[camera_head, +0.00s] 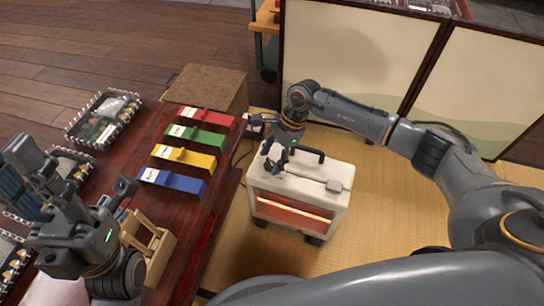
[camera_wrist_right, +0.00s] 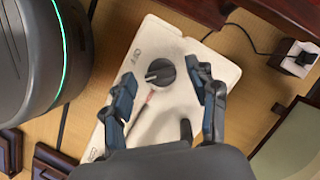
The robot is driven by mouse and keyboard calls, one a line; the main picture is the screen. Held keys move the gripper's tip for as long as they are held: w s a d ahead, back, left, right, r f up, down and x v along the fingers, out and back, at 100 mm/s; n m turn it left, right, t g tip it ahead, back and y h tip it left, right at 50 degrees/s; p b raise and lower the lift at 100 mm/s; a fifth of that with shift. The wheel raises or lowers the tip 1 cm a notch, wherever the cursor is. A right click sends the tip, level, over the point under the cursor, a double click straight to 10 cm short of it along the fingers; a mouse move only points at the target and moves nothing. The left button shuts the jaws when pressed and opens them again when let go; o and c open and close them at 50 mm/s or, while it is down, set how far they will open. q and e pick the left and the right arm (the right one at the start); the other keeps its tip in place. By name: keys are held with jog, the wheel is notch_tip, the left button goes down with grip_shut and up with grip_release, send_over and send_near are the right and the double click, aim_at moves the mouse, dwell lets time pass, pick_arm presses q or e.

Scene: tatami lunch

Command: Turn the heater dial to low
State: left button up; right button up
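The white heater (camera_head: 262,181) stands on the tatami with its front bars glowing orange. Its top shows in the right wrist view (camera_wrist_right: 185,112), with a round dark dial (camera_wrist_right: 160,72). A pale pointer mark on the dial points left, and an "OFF" label (camera_wrist_right: 137,55) is printed beside it. My right gripper (camera_head: 279,166) is over the heater's top. In the wrist view its open fingers (camera_wrist_right: 165,88) are on either side of the dial, apparently not touching it. The dial is hidden or too small to tell in the head view. My left gripper (camera_head: 80,185) is over the table, apparently open and empty.
A dark red table (camera_head: 205,225) at left holds red (camera_head: 208,118), green (camera_head: 196,137), yellow (camera_head: 183,157) and blue (camera_head: 172,181) boxes and food trays (camera_head: 103,119). A wooden stand (camera_head: 157,252) is by my left gripper. Folding screens (camera_head: 355,60) stand behind. Tatami is clear right of the heater.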

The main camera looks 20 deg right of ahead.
jog(key=v, duration=1.2)
dwell(0.4)
